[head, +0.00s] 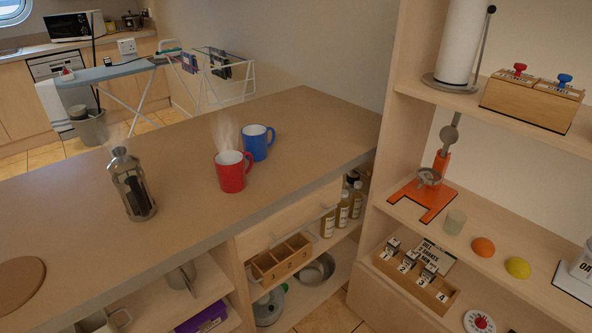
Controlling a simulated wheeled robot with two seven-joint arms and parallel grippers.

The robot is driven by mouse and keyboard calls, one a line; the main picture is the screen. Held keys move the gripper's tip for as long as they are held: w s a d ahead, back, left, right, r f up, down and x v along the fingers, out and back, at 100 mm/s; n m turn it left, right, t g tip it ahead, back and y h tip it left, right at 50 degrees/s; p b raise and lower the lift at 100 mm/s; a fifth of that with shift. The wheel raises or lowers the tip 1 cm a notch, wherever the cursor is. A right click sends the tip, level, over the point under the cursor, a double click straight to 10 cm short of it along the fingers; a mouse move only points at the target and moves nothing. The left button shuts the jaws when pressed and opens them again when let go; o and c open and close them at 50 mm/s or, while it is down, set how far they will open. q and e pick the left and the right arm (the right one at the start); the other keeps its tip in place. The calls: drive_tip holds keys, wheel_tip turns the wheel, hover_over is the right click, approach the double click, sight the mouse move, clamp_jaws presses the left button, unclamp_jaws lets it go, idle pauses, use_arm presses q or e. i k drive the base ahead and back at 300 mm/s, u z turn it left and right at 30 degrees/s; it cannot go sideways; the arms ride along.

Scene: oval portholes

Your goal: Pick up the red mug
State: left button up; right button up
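The red mug (231,178) stands upright on the wooden counter, with its handle towards the right and steam above it. The blue mug (257,143) stands just behind it to the right, close to it; I cannot tell if they touch. Neither of my grippers shows in the head view.
A glass and metal coffee press (133,185) stands left of the mugs. A round brown mat (20,284) lies at the counter's left. The counter (180,228) is bare in front of the red mug. A tall shelf unit (388,100) rises at the right.

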sight(231, 172)
drive_tip(key=z, duration=0.55)
drive_tip(key=i, duration=0.9)
drive_tip(key=u, duration=2.1)
